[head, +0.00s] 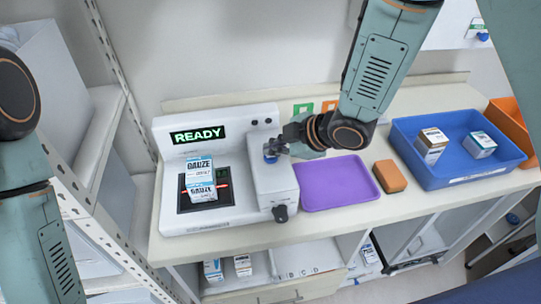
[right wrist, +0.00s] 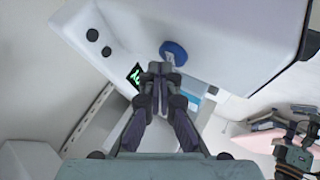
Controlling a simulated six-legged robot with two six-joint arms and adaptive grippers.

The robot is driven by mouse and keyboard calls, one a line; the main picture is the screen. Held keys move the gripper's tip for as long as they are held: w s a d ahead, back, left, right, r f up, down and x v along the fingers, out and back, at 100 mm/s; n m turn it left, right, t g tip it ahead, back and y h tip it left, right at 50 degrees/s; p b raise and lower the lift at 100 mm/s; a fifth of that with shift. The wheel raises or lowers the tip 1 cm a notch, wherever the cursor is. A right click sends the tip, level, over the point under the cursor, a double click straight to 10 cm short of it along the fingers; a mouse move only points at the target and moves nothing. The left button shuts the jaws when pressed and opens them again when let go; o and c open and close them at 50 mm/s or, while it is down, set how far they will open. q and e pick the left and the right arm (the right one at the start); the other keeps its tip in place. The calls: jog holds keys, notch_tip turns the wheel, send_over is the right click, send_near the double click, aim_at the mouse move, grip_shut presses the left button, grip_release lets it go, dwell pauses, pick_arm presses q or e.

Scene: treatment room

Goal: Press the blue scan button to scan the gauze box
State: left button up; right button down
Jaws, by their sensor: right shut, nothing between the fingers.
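The white scanner (head: 232,216) stands on the counter, and its display (head: 198,134) reads READY in green. The gauze box (head: 201,178), white and blue, sits on its dark scan window, where a red line shows. The blue scan button (head: 270,157) is on top of the scanner's right housing; it also shows in the right wrist view (right wrist: 173,50). My right gripper (head: 283,149) is shut and empty, its fingertips (right wrist: 159,72) close by the button. I cannot tell whether they touch it. What looks like my left gripper (right wrist: 297,155) shows partly, at the right wrist view's edge.
A purple tray (head: 338,201) lies right of the scanner, then an orange block (head: 389,176) and a blue bin (head: 462,178) holding two boxes. A shelf rack (head: 112,60) stands at the left.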

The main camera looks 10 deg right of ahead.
jog(key=shift+s, duration=0.15)
jog(key=shift+w+f, duration=0.2)
jog(key=shift+f, duration=0.05)
dwell(0.4)
jog(key=shift+s+f, duration=0.1)
jog(key=shift+s, duration=0.05)
jog(key=shift+f, duration=0.1)
dwell(0.4)
jog(key=shift+r+p, duration=0.6)
jog(key=shift+r, duration=0.3)
